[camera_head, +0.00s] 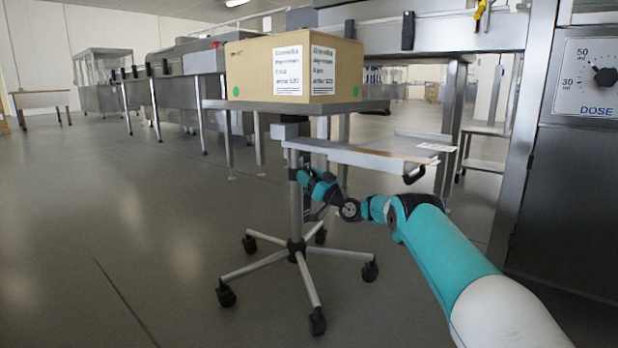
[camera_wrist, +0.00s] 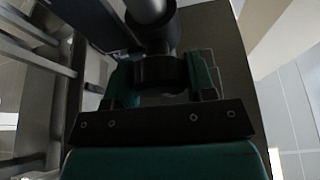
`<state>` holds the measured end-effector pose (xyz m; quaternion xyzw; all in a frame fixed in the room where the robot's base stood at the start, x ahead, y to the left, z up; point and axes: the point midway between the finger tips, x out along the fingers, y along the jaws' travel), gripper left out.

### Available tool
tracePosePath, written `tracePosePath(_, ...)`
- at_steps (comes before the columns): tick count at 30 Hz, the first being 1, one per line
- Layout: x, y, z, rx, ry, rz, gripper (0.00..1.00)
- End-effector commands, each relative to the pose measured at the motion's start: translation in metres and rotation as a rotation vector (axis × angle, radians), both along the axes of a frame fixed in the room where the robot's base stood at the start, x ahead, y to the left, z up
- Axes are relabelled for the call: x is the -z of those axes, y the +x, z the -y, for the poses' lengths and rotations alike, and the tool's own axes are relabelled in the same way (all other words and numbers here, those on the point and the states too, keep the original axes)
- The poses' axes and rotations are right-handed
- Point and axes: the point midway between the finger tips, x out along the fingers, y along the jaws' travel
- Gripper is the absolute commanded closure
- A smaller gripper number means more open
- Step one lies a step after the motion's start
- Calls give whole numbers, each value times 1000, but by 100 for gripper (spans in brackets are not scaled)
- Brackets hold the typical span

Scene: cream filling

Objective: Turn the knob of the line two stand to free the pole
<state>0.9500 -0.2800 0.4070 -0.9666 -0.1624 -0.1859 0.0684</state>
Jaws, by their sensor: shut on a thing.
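The stand has a grey pole (camera_head: 296,205) on a wheeled star base, with a small grey tray (camera_head: 370,155) at its upper part. My arm reaches in from the lower right, and my gripper (camera_head: 302,177) is at the pole just below the tray. In the wrist view my gripper (camera_wrist: 163,82) has a teal finger on each side of a dark round knob (camera_wrist: 160,70) and is shut on it. The pole (camera_wrist: 148,9) shows just beyond the knob. In the head view the gripper and arm hide the knob.
A cardboard box (camera_head: 293,65) sits on a flat top (camera_head: 225,104) above and behind the tray. A steel machine with a dose dial (camera_head: 605,76) stands close on the right. Open floor (camera_head: 110,230) lies to the left. Steel line equipment (camera_head: 185,90) stands behind.

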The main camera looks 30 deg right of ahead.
Motion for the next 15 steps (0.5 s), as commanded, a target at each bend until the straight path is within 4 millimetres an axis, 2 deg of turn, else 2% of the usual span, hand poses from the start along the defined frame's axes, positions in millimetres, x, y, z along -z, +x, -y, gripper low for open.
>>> tracePosePath(15, 1, -1, 0, -1, -243, 89, 73)
